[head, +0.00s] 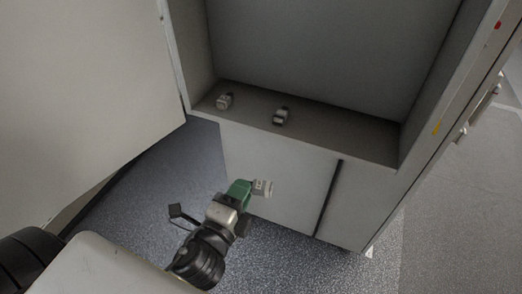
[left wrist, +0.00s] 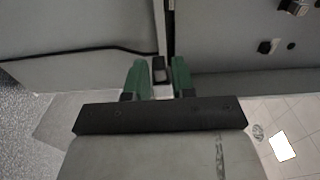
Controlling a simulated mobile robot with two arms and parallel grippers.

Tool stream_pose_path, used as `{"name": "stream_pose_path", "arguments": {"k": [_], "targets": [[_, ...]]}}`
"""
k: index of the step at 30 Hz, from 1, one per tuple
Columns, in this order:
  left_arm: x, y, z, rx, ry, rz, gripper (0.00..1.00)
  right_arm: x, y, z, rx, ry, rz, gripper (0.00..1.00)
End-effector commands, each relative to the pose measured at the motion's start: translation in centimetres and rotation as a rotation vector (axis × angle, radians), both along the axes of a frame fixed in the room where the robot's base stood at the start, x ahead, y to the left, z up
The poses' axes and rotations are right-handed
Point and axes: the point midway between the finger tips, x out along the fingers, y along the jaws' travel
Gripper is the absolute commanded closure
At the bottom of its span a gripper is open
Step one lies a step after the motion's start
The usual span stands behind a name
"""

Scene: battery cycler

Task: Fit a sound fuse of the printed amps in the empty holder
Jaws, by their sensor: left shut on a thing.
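My left gripper (head: 250,188) has green fingers and is in front of the cabinet's lower front. It is shut on a small pale block (head: 264,187), which looks like a fuse and sticks out beyond the fingertips. In the left wrist view the block (left wrist: 160,71) sits between the two green fingers, with a dark part facing the camera. I cannot read any print on it. Two small pieces stand apart on the cabinet shelf: a pale one (head: 224,101) and a pale and dark one (head: 281,116). I cannot tell whether they are fuses or holders. My right gripper is not in view.
The grey cabinet (head: 280,185) has an open bay with a shelf floor (head: 340,128) above its lower front. A large pale panel (head: 85,95) stands at the left of the bay. Speckled floor (head: 285,243) lies below. Handles (head: 461,135) show at the right.

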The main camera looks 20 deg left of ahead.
Motion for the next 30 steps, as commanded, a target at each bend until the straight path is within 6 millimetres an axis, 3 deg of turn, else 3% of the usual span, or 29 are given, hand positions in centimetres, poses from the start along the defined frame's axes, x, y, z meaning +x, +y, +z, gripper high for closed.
{"name": "stream_pose_path", "arguments": {"k": [5, 15, 30], "targets": [[0.6, -1.6, 1.5, 0.006, -0.01, -0.089, 0.99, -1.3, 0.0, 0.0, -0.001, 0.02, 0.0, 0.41], [2.3, -7.1, 5.7, 0.011, -0.004, -0.385, 0.99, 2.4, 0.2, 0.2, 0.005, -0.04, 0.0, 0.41], [3.8, -12.3, 9.6, 0.012, 0.004, -0.664, 0.99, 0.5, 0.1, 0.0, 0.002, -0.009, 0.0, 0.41]]}}
